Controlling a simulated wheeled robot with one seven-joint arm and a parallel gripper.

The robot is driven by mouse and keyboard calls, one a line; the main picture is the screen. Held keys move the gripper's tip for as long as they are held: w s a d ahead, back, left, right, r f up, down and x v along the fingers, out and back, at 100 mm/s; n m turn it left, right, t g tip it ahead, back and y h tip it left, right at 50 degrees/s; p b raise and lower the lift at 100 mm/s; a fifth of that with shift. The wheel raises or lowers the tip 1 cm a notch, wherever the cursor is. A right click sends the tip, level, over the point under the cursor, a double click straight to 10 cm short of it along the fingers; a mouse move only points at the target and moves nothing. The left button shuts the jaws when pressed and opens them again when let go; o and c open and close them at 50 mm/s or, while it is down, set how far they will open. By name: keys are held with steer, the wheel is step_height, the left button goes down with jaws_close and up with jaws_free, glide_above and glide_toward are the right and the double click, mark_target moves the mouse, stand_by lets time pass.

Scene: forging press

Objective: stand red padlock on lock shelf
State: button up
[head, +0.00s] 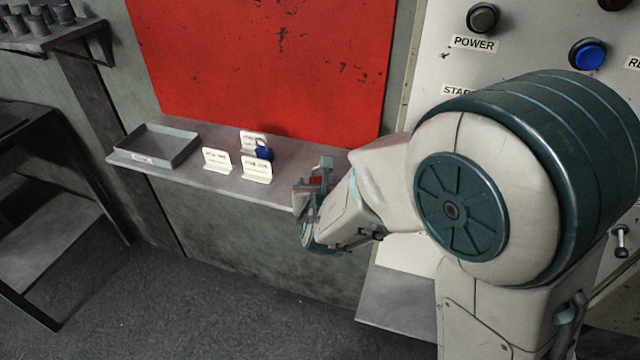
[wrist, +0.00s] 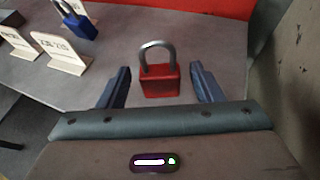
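The red padlock (wrist: 160,82) is upright with its grey shackle up, on or just over the right part of the grey lock shelf (wrist: 185,38); contact under its base is not clear. My gripper (wrist: 161,88) is open, with one finger on each side of the padlock and a visible gap on both sides. In the head view, a bit of the red padlock (head: 317,180) shows at my gripper (head: 312,200), by the right end of the shelf (head: 205,182); my arm hides the rest.
A blue padlock (head: 263,151) stands among several white label cards (head: 257,169) left of my gripper. A grey tray (head: 157,146) sits at the shelf's left end. A red panel (head: 265,60) is behind the shelf, and a control panel (head: 530,40) is on the right.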

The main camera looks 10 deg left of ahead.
steer(key=shift+r, duration=0.15)
steer(key=b+v, duration=0.3)
steer(key=v, duration=0.9)
stand_by(0.4)
